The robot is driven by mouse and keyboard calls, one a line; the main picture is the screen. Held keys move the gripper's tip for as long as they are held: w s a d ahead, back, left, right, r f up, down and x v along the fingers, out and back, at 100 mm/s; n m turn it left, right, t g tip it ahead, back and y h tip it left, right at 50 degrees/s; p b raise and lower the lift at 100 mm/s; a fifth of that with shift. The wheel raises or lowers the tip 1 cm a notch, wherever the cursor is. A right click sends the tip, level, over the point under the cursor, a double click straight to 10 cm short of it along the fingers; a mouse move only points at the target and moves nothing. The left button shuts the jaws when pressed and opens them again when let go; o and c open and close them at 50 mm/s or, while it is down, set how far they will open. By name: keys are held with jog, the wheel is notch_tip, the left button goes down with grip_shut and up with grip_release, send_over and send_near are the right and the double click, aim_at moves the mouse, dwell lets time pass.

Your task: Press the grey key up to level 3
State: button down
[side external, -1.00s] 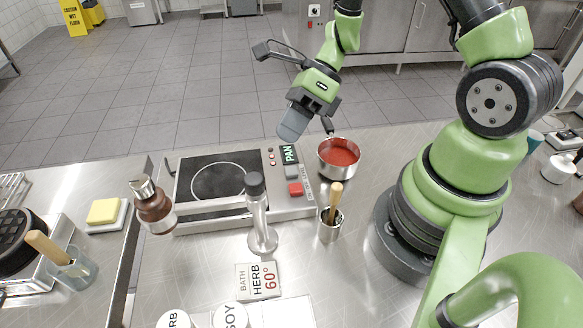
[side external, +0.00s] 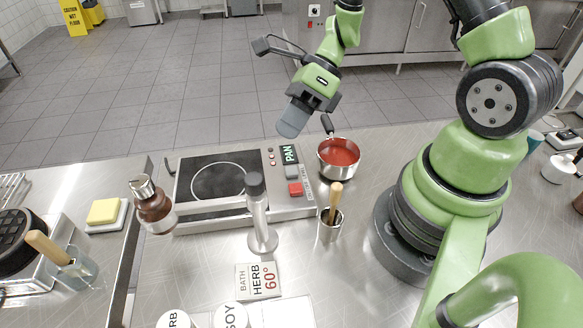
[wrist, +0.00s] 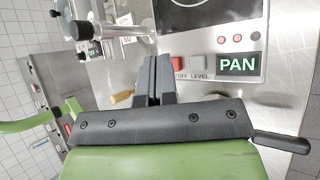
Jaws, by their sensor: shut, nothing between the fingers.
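The grey key (side external: 291,172) is on the right strip of the hob's control panel, between the PAN display (side external: 289,154) and the red key (side external: 295,189). In the wrist view the grey key (wrist: 198,62) sits above the word LEVEL, and the red key (wrist: 177,64) above OFF. Small red indicator lights (wrist: 237,38) show near the display; I cannot tell for sure how many are lit. My gripper (side external: 291,124) is shut and empty, held above the panel, apart from the keys. In the wrist view its fingers (wrist: 153,66) point toward the panel, left of both keys.
A pan of red sauce (side external: 339,156) stands right of the hob (side external: 185,190), close under my gripper. A steel pot with a wooden handle (side external: 330,226) and a black-topped steel stand (side external: 259,225) are in front. A brown bottle (side external: 152,208) is at the hob's left front.

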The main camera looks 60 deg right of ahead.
aim_at(290, 168)
notch_tip(290, 168, up, 3)
jog(key=shift+r, duration=0.1)
dwell(0.3)
jog(key=shift+f, duration=4.5)
jog(key=shift+f, duration=0.15)
jog(key=shift+f, duration=0.25)
jog(key=shift+f, duration=0.45)
jog(key=shift+r, duration=0.9)
